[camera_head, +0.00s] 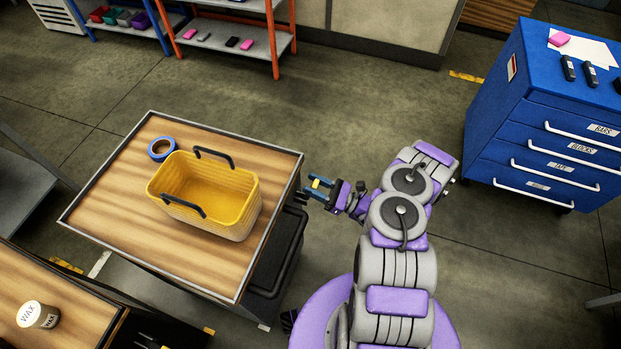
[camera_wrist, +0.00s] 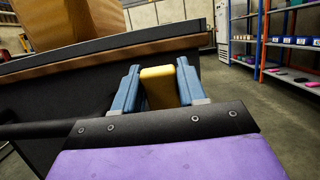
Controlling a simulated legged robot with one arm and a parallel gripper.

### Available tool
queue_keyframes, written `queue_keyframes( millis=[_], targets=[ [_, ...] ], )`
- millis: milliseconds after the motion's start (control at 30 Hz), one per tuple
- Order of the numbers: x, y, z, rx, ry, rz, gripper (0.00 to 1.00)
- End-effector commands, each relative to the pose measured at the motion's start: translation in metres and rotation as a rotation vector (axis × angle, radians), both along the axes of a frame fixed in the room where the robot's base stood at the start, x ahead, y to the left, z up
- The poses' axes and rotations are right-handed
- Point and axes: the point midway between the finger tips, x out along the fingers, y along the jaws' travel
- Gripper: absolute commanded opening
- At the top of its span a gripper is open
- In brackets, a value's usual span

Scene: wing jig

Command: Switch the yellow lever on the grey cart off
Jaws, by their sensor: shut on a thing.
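The cart (camera_head: 128,263) has a wooden top with a grey rim and a dark body. My gripper (camera_head: 317,188) is beside the cart's right side, just below the level of its top. Its blue fingers are shut on the yellow lever (camera_head: 321,183). In the wrist view the yellow lever (camera_wrist: 160,88) is a block between the two fingers, with the cart's dark side (camera_wrist: 60,105) behind it. The lever's mount and lower part are hidden, so I cannot tell its position.
A yellow basket (camera_head: 238,217) with dark handles and a blue tape roll (camera_head: 161,149) are on the cart top. A blue drawer cabinet (camera_head: 522,120) stands at right. A wooden bench with a wax tin (camera_head: 36,315) is at lower left. The floor between cart and cabinet is clear.

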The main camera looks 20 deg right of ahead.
Motion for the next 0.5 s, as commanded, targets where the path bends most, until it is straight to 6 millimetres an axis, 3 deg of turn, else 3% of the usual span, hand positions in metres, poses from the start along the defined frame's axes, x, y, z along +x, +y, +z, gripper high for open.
queue_keyframes(
  millis=[500],
  targets=[
    [-0.0015, -0.0093, -0.0109, 0.079, -0.052, -0.004, 0.0]
  ],
)
